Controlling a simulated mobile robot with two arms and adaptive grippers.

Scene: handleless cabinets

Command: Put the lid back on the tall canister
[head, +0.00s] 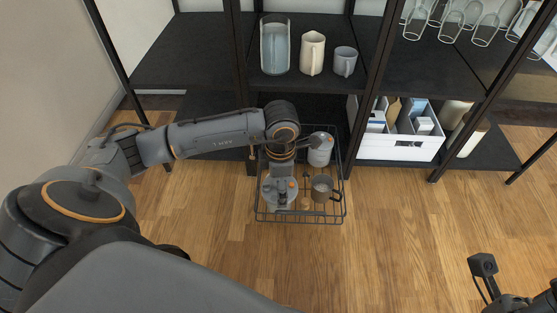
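A pale canister (320,152) with a grey top stands at the back right of a pulled-out wire basket (335,218). I cannot tell whether that top is a separate lid. My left gripper (282,198) points down into the front left of the basket, left of a dark grey mug (321,188). A round grey thing (268,194) shows around and under the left gripper. The gripper hides much of it, and I cannot tell whether it is a lid or whether the fingers hold it. My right gripper (483,266) is partly visible at the lower right, away from the basket.
A black shelf rack stands behind the basket. It carries a glass vase (274,48), a cream pitcher (312,54), a grey-blue mug (345,62) and several glasses. A white box (400,146) and pale canisters (466,138) stand lower right. The wooden floor ahead is clear.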

